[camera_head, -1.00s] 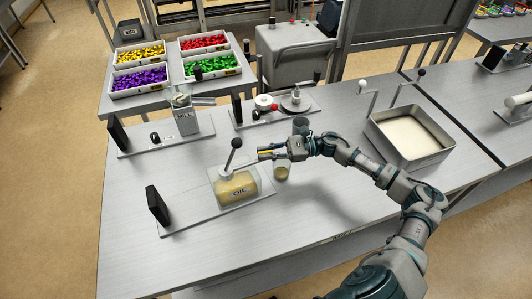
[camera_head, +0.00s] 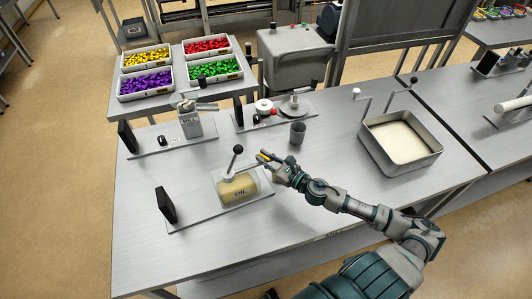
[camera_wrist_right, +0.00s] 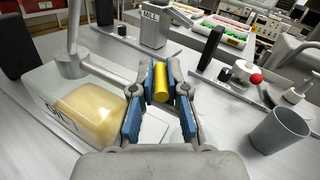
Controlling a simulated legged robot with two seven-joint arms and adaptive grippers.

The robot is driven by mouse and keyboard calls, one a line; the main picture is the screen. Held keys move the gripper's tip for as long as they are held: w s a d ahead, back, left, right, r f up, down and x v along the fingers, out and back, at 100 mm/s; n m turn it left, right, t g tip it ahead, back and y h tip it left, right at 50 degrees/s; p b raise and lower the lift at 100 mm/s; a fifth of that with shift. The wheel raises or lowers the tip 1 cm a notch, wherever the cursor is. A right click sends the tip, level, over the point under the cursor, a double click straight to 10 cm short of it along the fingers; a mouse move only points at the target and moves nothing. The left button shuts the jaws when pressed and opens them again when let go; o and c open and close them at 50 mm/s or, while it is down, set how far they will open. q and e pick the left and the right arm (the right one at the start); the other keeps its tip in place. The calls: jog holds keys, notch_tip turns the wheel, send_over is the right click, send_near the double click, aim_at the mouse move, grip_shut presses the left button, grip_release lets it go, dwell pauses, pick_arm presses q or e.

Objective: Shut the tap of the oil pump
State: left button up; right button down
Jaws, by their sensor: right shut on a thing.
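The oil pump (camera_head: 238,188) is a clear block of yellow oil labelled OIL, with an upright black-knobbed lever, on a plate on the table. Its label and block also show at left in the right wrist view (camera_wrist_right: 88,108). A grey spout runs from the pump toward my right gripper (camera_head: 266,158). In the right wrist view the yellow tap (camera_wrist_right: 161,82) stands between the blue finger pads of my right gripper (camera_wrist_right: 160,95), which is shut on it. A faint clear glass shape (camera_wrist_right: 186,130) shows below the fingers. My left gripper is not in view.
A grey cup (camera_head: 297,132) stands behind my right gripper. A metal basin (camera_head: 402,150) is at right. The front of the table is clear.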

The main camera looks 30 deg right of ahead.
jog(key=m+h+p, duration=0.2)
jog(key=h+p, duration=0.1)
jog(key=m+t+h+p, duration=0.1)
jog(key=h, duration=0.1)
jog(key=shift+a+r+m+p, duration=0.1)
jog(key=shift+r+m+p, duration=0.2)
jog(key=shift+p, duration=0.05)
jog(key=shift+f+m+h+p, duration=0.25)
jog(key=shift+m+h+p, duration=0.7)
jog(key=shift+h, duration=0.85)
jog(key=c, duration=1.2)
grip_release()
jog(key=shift+o, duration=0.2)
jog(key=shift+f, duration=0.1)
jog(key=s+a, duration=0.1)
jog(key=s, duration=1)
jog(key=shift+s+a, duration=0.3)
jog(key=shift+s, duration=0.1)
